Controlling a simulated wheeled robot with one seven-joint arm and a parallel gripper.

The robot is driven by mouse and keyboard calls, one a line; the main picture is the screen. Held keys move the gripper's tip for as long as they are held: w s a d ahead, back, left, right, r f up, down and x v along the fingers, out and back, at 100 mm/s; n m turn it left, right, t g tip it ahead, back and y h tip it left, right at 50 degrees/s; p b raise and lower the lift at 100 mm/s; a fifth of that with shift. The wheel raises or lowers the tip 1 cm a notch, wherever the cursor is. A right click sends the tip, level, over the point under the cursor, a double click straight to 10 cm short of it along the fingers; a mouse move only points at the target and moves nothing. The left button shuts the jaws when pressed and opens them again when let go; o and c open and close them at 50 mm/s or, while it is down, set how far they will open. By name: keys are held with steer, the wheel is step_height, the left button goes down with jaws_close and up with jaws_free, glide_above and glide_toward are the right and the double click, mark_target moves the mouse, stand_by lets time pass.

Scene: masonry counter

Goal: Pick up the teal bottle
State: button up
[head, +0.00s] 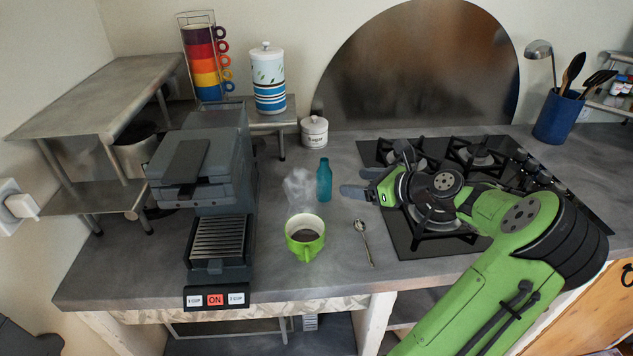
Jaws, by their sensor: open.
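The teal bottle (324,181) stands upright on the grey counter, behind and slightly right of a green cup (305,237). My gripper (354,182) is to the right of the bottle, with its dark fingers pointing left toward it. The fingers are open and empty, with a small gap in the picture between them and the bottle. The bottle is in full view and nothing covers it.
The green cup holds dark liquid, with steam rising left of the bottle. A spoon (363,241) lies in front of my gripper. A coffee machine (209,175) stands at left, a lidded white pot (314,131) behind, and a black gas hob (430,242) under my arm.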

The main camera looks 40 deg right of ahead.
mark_target(331, 181)
steer(key=b+x, duration=0.1)
steer(key=x, duration=0.2)
steer(key=b+x, duration=0.1)
steer(key=x, duration=0.3)
steer(key=shift+f, duration=0.3)
steer(key=b+x, duration=0.2)
steer(key=x, duration=0.4)
steer(key=shift+w+r+b, duration=0.15)
steer(key=shift+w+b, duration=0.1)
steer(key=shift+b, duration=0.1)
steer(key=shift+s+r, duration=0.1)
steer(key=shift+c, duration=0.2)
steer(key=shift+r, duration=0.1)
steer(key=c, duration=1.1)
